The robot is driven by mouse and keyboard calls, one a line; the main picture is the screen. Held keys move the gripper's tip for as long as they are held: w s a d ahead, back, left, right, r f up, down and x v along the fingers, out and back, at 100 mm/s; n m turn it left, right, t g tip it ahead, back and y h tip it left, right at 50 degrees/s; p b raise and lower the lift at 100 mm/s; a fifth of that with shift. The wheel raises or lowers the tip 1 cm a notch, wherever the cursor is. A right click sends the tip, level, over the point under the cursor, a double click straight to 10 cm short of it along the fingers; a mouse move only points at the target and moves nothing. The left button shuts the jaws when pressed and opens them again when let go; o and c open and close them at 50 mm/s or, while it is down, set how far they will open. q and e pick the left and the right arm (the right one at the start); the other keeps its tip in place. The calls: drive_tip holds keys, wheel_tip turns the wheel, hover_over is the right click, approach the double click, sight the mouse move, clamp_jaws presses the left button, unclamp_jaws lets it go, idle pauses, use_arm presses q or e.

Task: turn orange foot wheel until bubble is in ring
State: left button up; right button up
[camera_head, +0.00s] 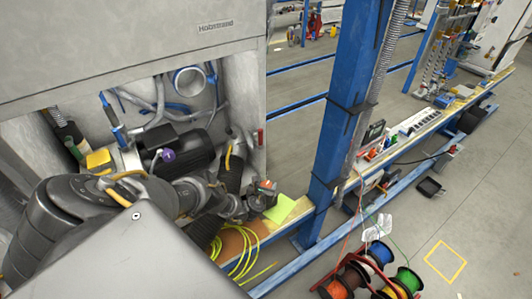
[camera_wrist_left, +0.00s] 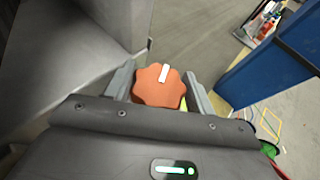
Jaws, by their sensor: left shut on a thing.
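The orange foot wheel (camera_wrist_left: 158,90) is a lobed knob with a white mark on its top edge. My left gripper (camera_wrist_left: 161,76) has a finger on each side of it and is shut on it. In the head view my left gripper (camera_head: 262,188) is at the right end of my arm, near the bench edge by the cabinet. Only a small orange patch of the wheel (camera_head: 266,184) shows there. I cannot make out the bubble or its ring in either view. My right gripper is not in view.
A blue post (camera_head: 347,95) stands just right of the left gripper. A grey cabinet (camera_head: 150,45) with hoses and a motor (camera_head: 175,150) inside is at the left. A yellow-green sheet (camera_head: 280,209) lies beside the gripper. Cable reels (camera_head: 375,262) stand at the lower right.

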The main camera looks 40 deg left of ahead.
use_arm(q)
drive_tip(key=o, duration=0.9)
drive_tip(key=shift+o, duration=0.2)
drive_tip(key=shift+a+y, duration=0.1)
drive_tip(key=shift+y, duration=0.2)
